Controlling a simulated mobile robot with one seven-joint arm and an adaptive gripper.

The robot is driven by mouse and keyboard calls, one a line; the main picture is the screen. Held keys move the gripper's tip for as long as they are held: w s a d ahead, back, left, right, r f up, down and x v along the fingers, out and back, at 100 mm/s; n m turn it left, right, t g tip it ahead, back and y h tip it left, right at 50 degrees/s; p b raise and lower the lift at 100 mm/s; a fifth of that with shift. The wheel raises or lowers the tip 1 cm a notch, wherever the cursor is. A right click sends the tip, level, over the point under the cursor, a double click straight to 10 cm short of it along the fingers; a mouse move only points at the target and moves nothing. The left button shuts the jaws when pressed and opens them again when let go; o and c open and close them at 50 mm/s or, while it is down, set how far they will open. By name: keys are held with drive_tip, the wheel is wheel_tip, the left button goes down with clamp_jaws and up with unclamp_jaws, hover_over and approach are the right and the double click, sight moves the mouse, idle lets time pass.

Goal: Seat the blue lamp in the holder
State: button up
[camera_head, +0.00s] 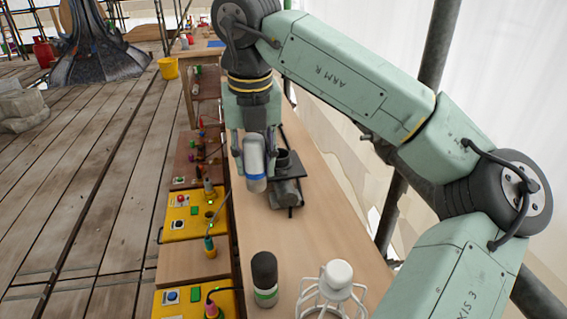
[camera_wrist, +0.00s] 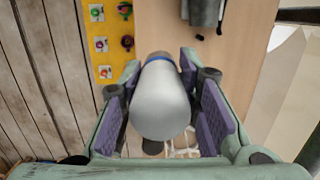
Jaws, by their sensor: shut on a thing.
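The blue lamp is a silver-grey cylinder with a blue band (camera_head: 254,168), which sits near its lower end in the head view. My gripper (camera_head: 252,143) is shut on the lamp and holds it roughly upright. The wrist view shows the lamp (camera_wrist: 160,100) between the purple pads of my gripper (camera_wrist: 165,108). What looks like the holder (camera_head: 292,172), a dark stand with a round cup on top and a grey cylindrical body, is on the bench just right of the lamp. The wrist view cuts the holder (camera_wrist: 205,12) off at the top. The lamp is outside the cup.
A black cylinder with a green band (camera_head: 264,280) and a white wire cage with a rounded top (camera_head: 336,280) stand at the near end of the wooden bench (camera_head: 310,225). Yellow panels (camera_head: 190,226) with knobs and cables line the left side. Bare bench lies between.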

drive_tip(key=shift+w, duration=0.25)
drive_tip(key=w+d+p, duration=0.1)
drive_tip(key=w+p, duration=0.1)
drive_tip(key=w, duration=0.3)
drive_tip(key=w+d+f+p, duration=0.1)
drive_tip(key=w+p, duration=0.1)
drive_tip(key=w, duration=0.3)
drive_tip(key=w+d+p, duration=0.2)
drive_tip(key=w, duration=0.3)
drive_tip(key=shift+d+f, duration=0.1)
drive_tip(key=shift+f, duration=0.3)
drive_tip(key=shift+s+f+p, duration=0.1)
drive_tip(key=shift+f+p, duration=0.45)
drive_tip(key=shift+f, duration=1.2)
drive_tip(key=o, duration=1.2)
